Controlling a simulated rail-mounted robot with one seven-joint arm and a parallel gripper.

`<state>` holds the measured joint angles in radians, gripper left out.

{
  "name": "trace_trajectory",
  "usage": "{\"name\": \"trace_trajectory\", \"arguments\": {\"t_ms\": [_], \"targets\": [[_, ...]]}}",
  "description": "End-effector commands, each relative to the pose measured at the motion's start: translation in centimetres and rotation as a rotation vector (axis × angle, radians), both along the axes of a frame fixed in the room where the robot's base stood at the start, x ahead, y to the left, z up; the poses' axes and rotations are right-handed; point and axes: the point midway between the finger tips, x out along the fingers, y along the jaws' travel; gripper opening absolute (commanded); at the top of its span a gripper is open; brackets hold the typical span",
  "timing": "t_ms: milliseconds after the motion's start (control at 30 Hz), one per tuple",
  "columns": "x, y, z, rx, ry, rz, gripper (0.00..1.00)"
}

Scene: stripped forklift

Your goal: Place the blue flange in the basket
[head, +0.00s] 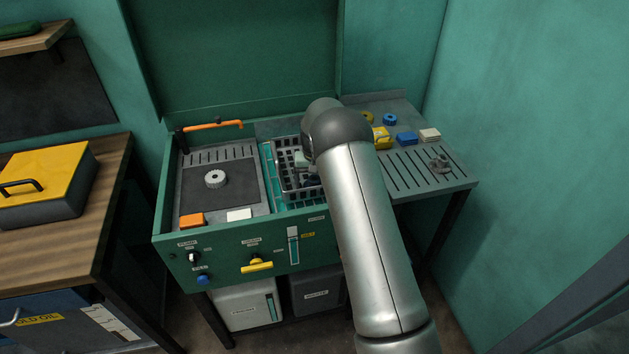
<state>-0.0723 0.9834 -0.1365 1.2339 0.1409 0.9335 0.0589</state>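The blue flange (389,120) is a small round ring with a centre hole. It lies on the slotted grey side shelf, towards its back edge, to the right of my arm. The basket (284,160) is a dark wire-grid container set in the teal-lined basin of the green machine, left of my arm. My gripper (304,162) is over or inside the right part of the basket, well to the left of the flange. It is mostly hidden by my arm, so its fingers do not show clearly. My arm also covers the basket's right side.
A yellow ring (367,117), yellow part (381,138), blue block (407,138), cream block (430,134) and grey part (440,163) share the shelf. An orange-handled bar (214,125) rises behind the left plate, which holds a grey ring (215,179). The shelf's front is clear.

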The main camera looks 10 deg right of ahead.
Motion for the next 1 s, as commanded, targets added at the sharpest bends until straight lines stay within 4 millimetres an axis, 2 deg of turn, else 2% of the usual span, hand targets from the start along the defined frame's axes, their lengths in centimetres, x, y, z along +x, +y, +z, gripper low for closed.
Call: {"name": "trace_trajectory", "arguments": {"t_ms": [200,367,800,1000], "targets": [[0.0,0.0,0.2,0.000,0.000,0.000,0.86],[0.1,0.0,1.3,0.000,-0.002,0.000,0.86],[0.1,0.0,10.2,0.001,-0.003,0.000,0.86],[-0.1,0.0,12.3,0.001,-0.002,0.000,0.86]]}}
